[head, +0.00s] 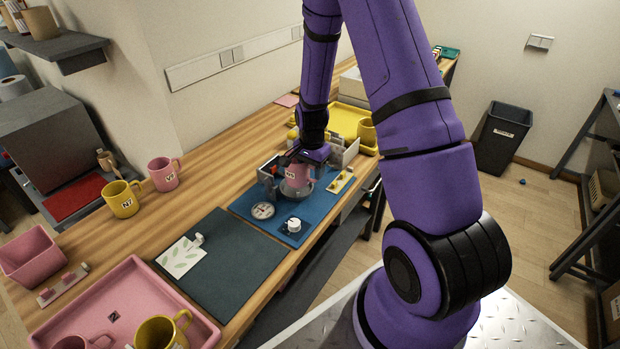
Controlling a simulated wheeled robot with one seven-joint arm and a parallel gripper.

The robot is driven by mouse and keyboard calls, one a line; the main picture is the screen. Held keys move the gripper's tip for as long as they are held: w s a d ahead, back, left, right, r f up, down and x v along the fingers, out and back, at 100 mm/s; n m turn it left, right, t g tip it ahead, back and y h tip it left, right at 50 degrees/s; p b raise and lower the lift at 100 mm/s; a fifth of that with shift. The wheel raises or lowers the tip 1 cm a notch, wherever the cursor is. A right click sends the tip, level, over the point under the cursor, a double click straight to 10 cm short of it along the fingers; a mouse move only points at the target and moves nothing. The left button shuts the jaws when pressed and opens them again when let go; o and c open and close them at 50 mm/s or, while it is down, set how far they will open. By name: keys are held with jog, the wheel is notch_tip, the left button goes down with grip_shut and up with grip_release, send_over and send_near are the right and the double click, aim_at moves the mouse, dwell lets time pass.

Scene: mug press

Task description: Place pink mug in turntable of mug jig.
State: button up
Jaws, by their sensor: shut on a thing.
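A pink mug (296,176) with a white label is at my gripper (301,162), over the mug jig on a blue mat. My gripper is shut on this mug, and the arm hides part of it. The jig's turntable (295,190) shows as a grey round part just below the mug. I cannot tell whether the mug's base touches it. A round dial (263,211) and a white knob (293,225) are at the front of the jig's blue mat (244,205).
A yellow mug (121,199) and another pink mug (164,174) stand at the left. A pink tray (185,297) with mugs is at the front left. A dark mat (235,270) with a leaf-print card lies left of the jig. A yellow tray (347,118) is behind it.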

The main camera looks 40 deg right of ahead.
aim_at(310, 179)
jog(key=shift+w+a+f, duration=0.1)
jog(key=shift+w+f, duration=0.05)
jog(key=shift+f, duration=0.75)
jog(key=shift+w+a+f, duration=0.1)
jog(key=shift+f, duration=0.8)
jog(key=shift+f, duration=0.1)
jog(key=o, duration=1.2)
jog(key=shift+o, duration=0.2)
